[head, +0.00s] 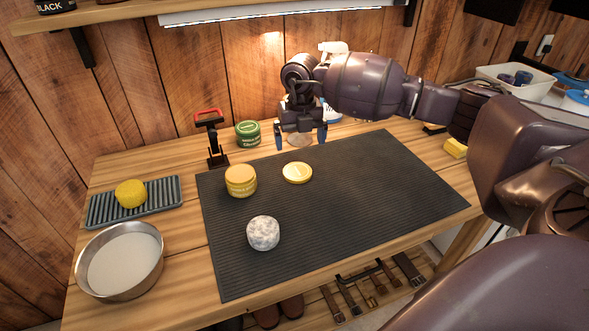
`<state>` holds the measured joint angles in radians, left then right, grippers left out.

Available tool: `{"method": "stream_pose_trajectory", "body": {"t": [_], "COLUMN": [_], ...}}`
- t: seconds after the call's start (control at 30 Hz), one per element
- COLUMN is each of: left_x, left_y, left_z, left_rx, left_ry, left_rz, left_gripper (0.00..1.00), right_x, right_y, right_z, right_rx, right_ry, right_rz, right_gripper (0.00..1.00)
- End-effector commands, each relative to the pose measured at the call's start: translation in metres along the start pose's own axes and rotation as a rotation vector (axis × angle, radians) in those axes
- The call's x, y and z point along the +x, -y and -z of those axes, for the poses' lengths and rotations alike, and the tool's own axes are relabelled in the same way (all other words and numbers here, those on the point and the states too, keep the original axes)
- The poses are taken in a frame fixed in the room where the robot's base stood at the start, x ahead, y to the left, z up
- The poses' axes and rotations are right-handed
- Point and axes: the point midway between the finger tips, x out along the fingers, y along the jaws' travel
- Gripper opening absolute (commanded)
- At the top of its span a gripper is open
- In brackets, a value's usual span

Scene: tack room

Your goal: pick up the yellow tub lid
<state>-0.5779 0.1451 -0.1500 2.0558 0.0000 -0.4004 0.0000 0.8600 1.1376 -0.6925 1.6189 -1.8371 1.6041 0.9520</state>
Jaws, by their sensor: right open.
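The yellow tub lid (297,173) lies flat on the dark ribbed mat (340,210), near its back edge. A yellow tub (240,181) stands on the mat just left of the lid, apart from it. My right gripper (301,140) is open and points down, above and behind the lid near the back edge of the mat. Its two blue-tipped fingers are spread with a small pale round object partly visible between or behind them; I cannot tell which. My left gripper is not in view.
A grey-white round pad (263,233) lies on the mat. At left are a yellow sponge (131,193) on a ribbed tray (165,194) and a metal bowl (119,260). A green tin (248,133) and a red-topped stand (212,136) are behind. The mat's right half is clear.

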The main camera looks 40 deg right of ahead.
Motion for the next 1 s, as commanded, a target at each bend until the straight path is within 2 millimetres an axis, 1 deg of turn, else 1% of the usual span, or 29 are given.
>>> {"method": "stream_pose_trajectory", "body": {"t": [0.03,0.2,0.47,0.57,0.73,0.83,1.0], "left_x": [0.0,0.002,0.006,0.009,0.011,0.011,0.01], "left_y": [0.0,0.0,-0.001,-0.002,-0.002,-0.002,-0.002], "left_z": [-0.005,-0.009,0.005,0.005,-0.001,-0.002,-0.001], "left_rx": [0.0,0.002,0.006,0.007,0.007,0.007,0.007], "left_ry": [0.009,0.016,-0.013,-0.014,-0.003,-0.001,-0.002], "left_rz": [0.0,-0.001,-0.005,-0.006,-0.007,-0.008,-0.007], "left_gripper": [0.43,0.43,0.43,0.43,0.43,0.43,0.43], "right_x": [0.01,0.034,0.049,0.062,0.086,0.092,0.091], "right_y": [0.0,-0.001,-0.002,-0.004,-0.005,-0.005,-0.005], "right_z": [0.0,0.0,0.0,-0.001,-0.001,-0.002,-0.002], "right_rx": [0.0,0.0,-0.002,-0.002,-0.001,-0.001,-0.001], "right_ry": [-0.004,-0.004,-0.002,-0.005,-0.005,-0.002,0.0], "right_rz": [0.0,-0.001,0.0,-0.001,0.0,-0.001,-0.002], "right_gripper": [1.0,1.0,1.0,1.0,1.0,1.0,1.0]}}
